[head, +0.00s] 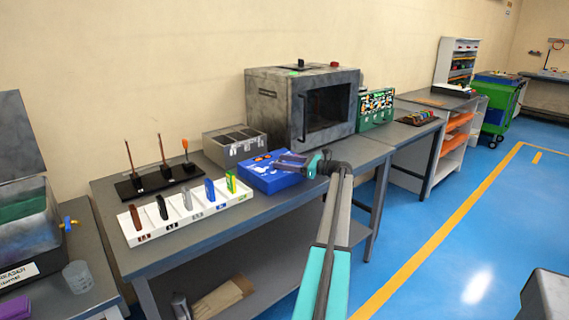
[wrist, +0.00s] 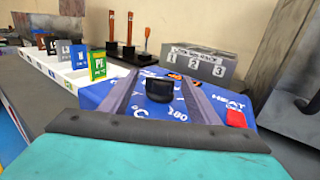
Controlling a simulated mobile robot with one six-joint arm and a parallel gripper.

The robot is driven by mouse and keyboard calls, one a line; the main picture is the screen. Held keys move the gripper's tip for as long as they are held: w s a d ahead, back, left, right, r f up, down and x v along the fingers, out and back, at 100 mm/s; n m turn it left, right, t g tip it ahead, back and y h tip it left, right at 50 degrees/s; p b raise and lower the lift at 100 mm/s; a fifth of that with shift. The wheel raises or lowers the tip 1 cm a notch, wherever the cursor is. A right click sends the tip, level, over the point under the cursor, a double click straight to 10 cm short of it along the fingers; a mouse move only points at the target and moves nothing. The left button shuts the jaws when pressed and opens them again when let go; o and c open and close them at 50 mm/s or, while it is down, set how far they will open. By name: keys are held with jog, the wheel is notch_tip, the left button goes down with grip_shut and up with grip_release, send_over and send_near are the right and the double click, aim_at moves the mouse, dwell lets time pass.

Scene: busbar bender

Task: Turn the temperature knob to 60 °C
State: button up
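The blue heating box (head: 263,180) lies on the workbench in front of the oven. In the wrist view its top (wrist: 103,92) carries "HEAT", "°C" and "180" markings and a black temperature knob (wrist: 159,89). A 60 mark and the knob's pointer cannot be made out. My gripper (head: 288,160) is over the box in the head view. In the wrist view my gripper (wrist: 160,80) has its two grey fingers apart, one on each side of the knob, with gaps showing. I cannot tell how far above the panel the fingertips are.
A red switch (wrist: 236,118) is on the box's right side. A white tray (head: 190,224) with coloured pieces lies left of the box. A grey numbered bin (head: 235,145) stands behind it, and the oven (head: 275,100) stands close at the back right.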

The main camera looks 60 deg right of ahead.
dwell(0.3)
jog(key=b+v, duration=0.1)
jog(key=v, duration=1.2)
jog(key=shift+s, duration=0.4)
jog(key=shift+s, duration=0.1)
